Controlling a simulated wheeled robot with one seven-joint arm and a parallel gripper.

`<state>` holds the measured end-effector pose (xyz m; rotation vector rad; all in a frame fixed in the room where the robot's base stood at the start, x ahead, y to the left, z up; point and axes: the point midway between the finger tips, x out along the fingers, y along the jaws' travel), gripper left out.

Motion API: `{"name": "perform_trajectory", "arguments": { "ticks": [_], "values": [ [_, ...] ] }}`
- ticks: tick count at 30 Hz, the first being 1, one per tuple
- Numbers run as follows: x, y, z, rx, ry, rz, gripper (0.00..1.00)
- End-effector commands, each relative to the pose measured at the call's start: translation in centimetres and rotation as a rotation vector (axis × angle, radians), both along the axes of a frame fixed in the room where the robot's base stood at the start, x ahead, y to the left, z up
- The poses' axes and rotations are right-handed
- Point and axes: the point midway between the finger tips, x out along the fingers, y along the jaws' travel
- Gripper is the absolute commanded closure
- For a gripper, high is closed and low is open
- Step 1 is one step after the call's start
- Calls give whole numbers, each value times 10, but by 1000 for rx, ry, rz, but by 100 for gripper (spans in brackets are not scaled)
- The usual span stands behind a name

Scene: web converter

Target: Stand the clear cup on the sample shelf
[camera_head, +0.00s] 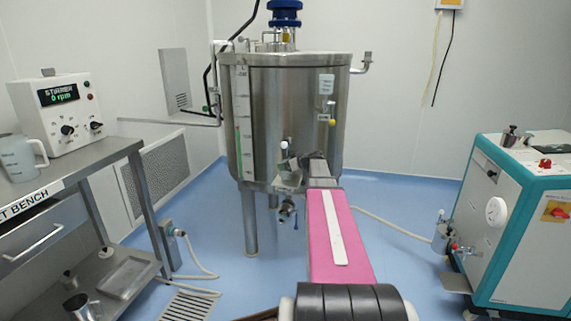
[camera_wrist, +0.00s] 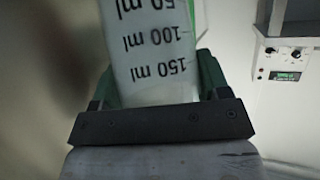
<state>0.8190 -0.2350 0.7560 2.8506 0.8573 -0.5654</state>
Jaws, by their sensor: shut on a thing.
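The clear cup (camera_wrist: 153,50) fills the top middle of the wrist view. It has black ml marks, which read upside down there, and a green strip along one edge. My gripper (camera_wrist: 157,75) is shut on it, with a dark green finger on each side. In the head view my gripper (camera_head: 291,170) is in front of the steel tank, by its outlet fittings. The cup is too small and crowded there to make out clearly. I cannot tell which surface is the sample shelf.
The steel tank (camera_head: 300,110) stands at the back centre. The bench (camera_head: 75,165) at left carries a stirrer box (camera_head: 62,115) and a jug (camera_head: 22,160); a metal cup (camera_head: 80,306) is below. A teal-and-white machine (camera_head: 520,230) stands right. A hose (camera_head: 395,232) crosses the floor.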

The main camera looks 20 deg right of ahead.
Motion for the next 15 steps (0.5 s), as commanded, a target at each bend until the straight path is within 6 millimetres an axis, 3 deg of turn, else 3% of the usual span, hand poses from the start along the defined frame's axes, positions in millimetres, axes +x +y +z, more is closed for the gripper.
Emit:
{"name": "perform_trajectory", "arguments": {
  "ticks": [15],
  "values": [
    [-2, 0, -3, -1, 1, -1, 76]
  ]
}}
